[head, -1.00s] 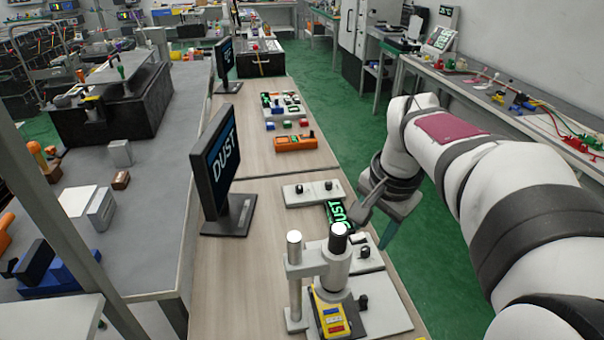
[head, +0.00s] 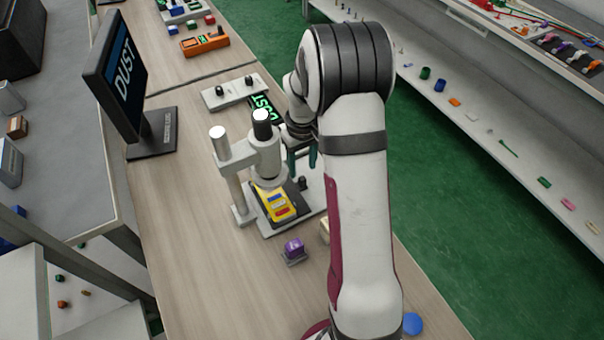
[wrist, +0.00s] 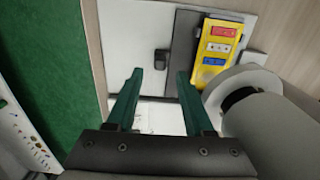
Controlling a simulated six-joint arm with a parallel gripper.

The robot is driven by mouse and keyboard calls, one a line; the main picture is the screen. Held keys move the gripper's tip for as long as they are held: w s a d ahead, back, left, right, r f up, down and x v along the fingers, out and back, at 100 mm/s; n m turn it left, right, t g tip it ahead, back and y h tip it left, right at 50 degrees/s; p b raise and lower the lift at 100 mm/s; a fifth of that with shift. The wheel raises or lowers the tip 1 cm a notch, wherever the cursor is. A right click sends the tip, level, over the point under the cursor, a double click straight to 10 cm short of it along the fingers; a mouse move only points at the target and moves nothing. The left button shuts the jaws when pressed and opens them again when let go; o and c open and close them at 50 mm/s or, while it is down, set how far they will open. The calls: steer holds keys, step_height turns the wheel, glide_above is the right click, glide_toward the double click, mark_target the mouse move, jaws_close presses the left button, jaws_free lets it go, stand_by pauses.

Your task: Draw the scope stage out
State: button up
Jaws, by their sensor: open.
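The scope (head: 262,155) is a pale stand with a post and a thick barrel, upright on the bench. Its stage is a dark plate (head: 293,200) on a white base, with a yellow device (head: 272,203) lying on it under the barrel. A small black knob (head: 303,183) stands at the stage's side; it also shows in the wrist view (wrist: 161,61), just ahead of the fingertips. My gripper (wrist: 160,75) has two green fingers, open and empty, with the knob lined up between them. In the head view my gripper (head: 303,162) is right of the barrel, partly hidden by my arm.
The scope barrel (wrist: 245,90) is close beside the right finger in the wrist view. A purple block (head: 293,248) sits in front of the scope. A panel with two knobs (head: 233,92) and a monitor (head: 118,75) stand behind and left. Green floor lies right of the bench.

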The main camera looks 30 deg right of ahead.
mark_target(303, 178)
steer(key=shift+f, duration=2.4)
jaws_close()
